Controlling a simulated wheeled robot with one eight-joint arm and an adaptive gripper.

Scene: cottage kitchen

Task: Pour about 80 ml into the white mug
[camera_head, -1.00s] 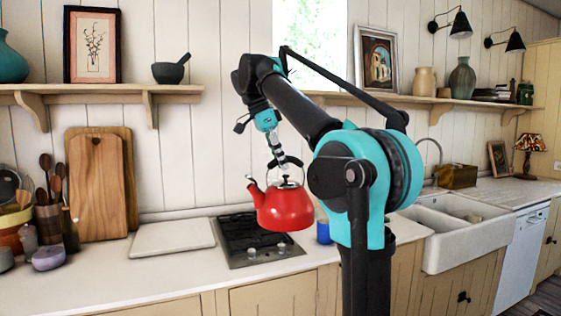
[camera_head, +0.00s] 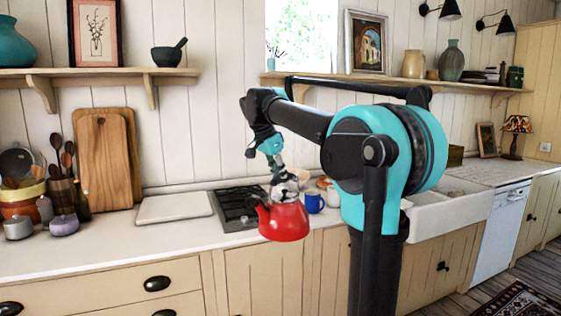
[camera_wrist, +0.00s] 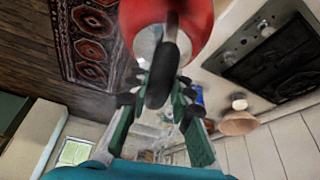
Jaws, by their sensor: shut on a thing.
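A red kettle (camera_head: 283,221) hangs from my gripper (camera_head: 284,181), its spout toward the left. It appears in front of the counter's front edge, right of the hob. In the wrist view my gripper (camera_wrist: 156,88) is shut on the kettle's black handle (camera_wrist: 162,76), with the red kettle body (camera_wrist: 190,22) beyond it. I cannot pick out a white mug for certain; a small pale object (camera_head: 333,194) stands behind the kettle, partly hidden by my arm. The kettle's contents cannot be seen.
A blue mug (camera_head: 314,202) stands on the counter just right of the kettle. A pale bowl (camera_head: 301,175) is behind it. The hob (camera_head: 232,208) and a white board (camera_head: 174,207) lie left. The sink (camera_head: 450,205) is right. Utensils and pots crowd the far left.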

